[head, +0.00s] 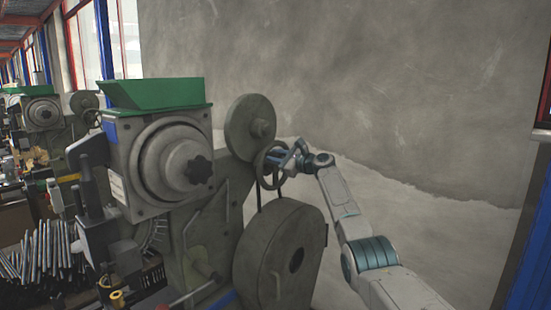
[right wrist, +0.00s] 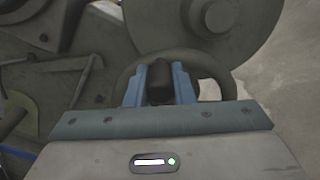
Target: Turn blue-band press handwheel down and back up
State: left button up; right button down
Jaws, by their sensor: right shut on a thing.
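The large grey press (head: 205,225) with a green top hopper fills the middle of the head view. A blue band (head: 222,299) shows low on its body. Its small handwheel (head: 261,172) is a dark ring on the right side, below a round grey disc. My right gripper (head: 279,160) is at the handwheel's rim. In the right wrist view the handwheel (right wrist: 125,77) lies in front of the jaws, and the blue fingers are shut on its dark handle (right wrist: 160,90). The fingers partly hide the wheel. My left gripper is in neither view.
A big flywheel guard (head: 270,265) stands just below the handwheel, and the grey disc (head: 245,125) is just above it. Other presses (head: 42,115) and a heap of metal rods (head: 45,255) are at left.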

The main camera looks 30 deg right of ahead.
jog(key=shift+r, duration=0.3)
jog(key=c, duration=1.7)
grip_release()
jog(key=o, duration=0.4)
jog(key=shift+w, duration=0.1)
jog(key=shift+c, duration=0.2)
jog(key=shift+o, duration=0.4)
jog(key=shift+w+f, duration=0.15)
jog(key=shift+f, duration=0.1)
jog(key=b+v, duration=0.4)
jog(key=v, duration=0.6)
jog(key=shift+s+b, duration=0.35)
jog(key=shift+s, duration=0.05)
